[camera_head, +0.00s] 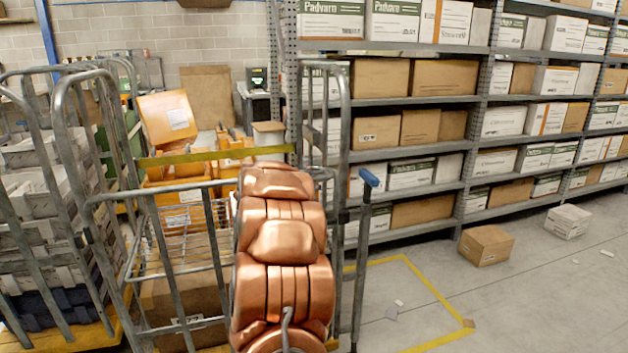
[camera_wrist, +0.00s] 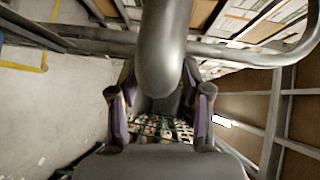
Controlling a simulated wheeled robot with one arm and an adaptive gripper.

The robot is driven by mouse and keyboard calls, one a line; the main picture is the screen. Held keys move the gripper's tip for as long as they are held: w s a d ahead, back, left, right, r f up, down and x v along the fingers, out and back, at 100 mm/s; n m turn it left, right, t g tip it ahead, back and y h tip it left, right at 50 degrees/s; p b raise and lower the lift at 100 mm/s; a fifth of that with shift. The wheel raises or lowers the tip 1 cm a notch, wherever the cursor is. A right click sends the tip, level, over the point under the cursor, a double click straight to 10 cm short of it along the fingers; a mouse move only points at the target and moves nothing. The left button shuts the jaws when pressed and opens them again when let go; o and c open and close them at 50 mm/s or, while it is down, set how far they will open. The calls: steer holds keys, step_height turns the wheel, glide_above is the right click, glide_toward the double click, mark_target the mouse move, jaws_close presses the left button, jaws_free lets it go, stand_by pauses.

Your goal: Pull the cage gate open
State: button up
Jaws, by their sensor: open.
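The roll cage stands in front of me, with grey tube posts (camera_head: 341,120) and a wire front panel (camera_head: 170,240) that looks like the gate. A blue-tipped lever (camera_head: 368,180) stands by its right post. My copper arm covers the panel's right part, and my gripper is hidden in the head view. In the wrist view my gripper (camera_wrist: 161,93) is open, its purple-lined fingers apart. A thick grey tube (camera_wrist: 165,45) with a rounded end reaches down toward the gap between them. Whether it touches a finger is unclear. A grey rail (camera_wrist: 235,55) crosses behind it.
A yellow strap (camera_head: 215,155) spans the cage above a cardboard box (camera_head: 185,300). Another loaded cage (camera_head: 40,200) stands close at left. Racks (camera_head: 470,100) fill the back right. Two boxes, one brown (camera_head: 486,245), one white (camera_head: 568,221), lie on otherwise mostly clear floor.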

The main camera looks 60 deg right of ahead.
jaws_close()
stand_by(0.6)
